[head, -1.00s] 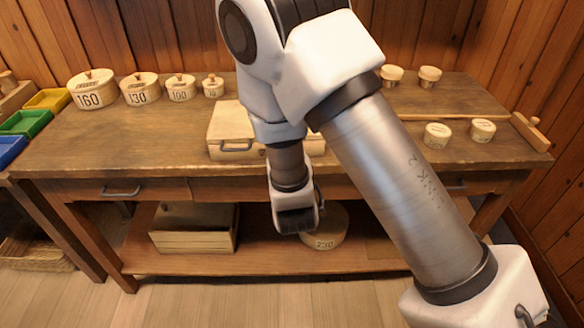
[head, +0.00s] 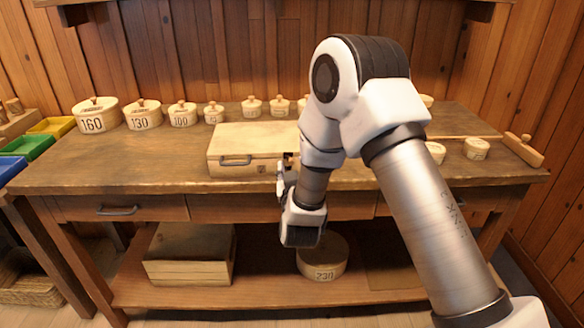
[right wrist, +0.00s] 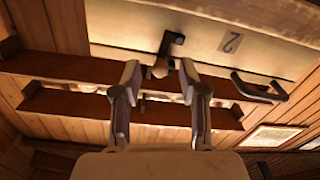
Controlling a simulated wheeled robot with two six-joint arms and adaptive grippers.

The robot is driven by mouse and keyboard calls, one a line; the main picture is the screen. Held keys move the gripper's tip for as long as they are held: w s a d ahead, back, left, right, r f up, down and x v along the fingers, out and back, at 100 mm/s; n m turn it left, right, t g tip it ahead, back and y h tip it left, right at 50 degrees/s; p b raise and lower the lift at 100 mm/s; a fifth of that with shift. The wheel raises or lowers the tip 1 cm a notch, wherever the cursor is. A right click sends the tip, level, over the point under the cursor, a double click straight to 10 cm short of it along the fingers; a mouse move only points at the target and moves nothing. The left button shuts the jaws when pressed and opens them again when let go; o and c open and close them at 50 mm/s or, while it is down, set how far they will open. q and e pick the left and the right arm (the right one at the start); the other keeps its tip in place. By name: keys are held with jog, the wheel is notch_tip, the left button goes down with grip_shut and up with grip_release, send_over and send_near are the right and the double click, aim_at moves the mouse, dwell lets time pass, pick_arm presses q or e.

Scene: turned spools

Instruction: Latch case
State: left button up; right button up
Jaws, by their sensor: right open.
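The pale wooden case (head: 230,140) lies on the bench with its lid down and a metal handle (head: 236,161) on its front. The right part of the case is hidden behind my right arm. In the right wrist view the case front (right wrist: 125,22) fills the top, with the handle (right wrist: 258,88) at right. A dark latch (right wrist: 172,40) with a small wooden knob (right wrist: 160,69) shows there. My right gripper (right wrist: 160,76) is open, its fingertips either side of the knob; I cannot tell whether they touch it. In the head view the gripper (head: 286,174) is before the case's right front.
Numbered lidded pots (head: 95,114) line the back left of the bench. Smaller pots (head: 251,106) stand behind the case, others (head: 477,148) at right. Colored bins (head: 27,147) are at far left. A box (head: 190,254) and a pot (head: 322,257) sit on the lower shelf.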

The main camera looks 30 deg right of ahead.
grip_shut()
jog(key=shift+a+r+n+p, duration=0.15)
jog(key=shift+r+n+p, duration=0.1)
jog(key=shift+n+p, duration=0.25)
jog(key=shift+w+f, duration=0.1)
jog(key=shift+f, duration=0.05)
grip_release()
jog(key=v, duration=1.2)
